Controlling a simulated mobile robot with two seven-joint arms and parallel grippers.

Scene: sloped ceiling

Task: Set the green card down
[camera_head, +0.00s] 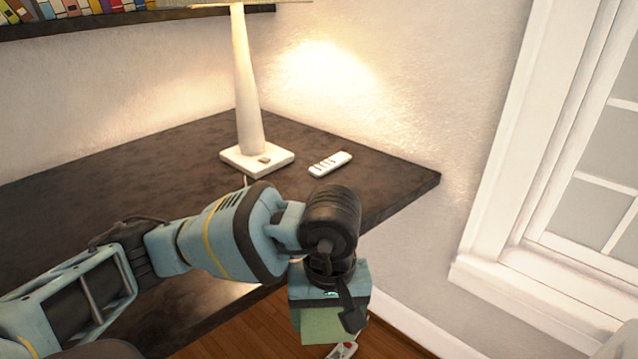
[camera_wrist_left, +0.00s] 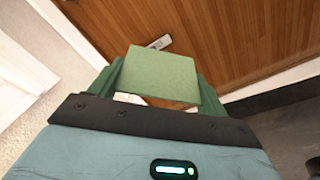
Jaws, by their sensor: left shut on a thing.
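The green card (camera_wrist_left: 158,75) is a flat light green square. In the left wrist view it sits between the two dark green fingers of my left gripper (camera_head: 326,318), which is shut on it. In the head view the card (camera_head: 318,326) shows as a pale green patch below the blue gripper body, partly hidden by it. The gripper is in front of the dark desk's near edge, with the wooden floor beneath. My right gripper is in neither view.
The dark desk (camera_head: 100,185) holds a white lamp (camera_head: 247,90) and a white remote (camera_head: 330,164). Its surface left of the lamp is clear. A small white object (camera_head: 342,350) shows low beside the card. A wall and white window frame (camera_head: 500,170) stand right.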

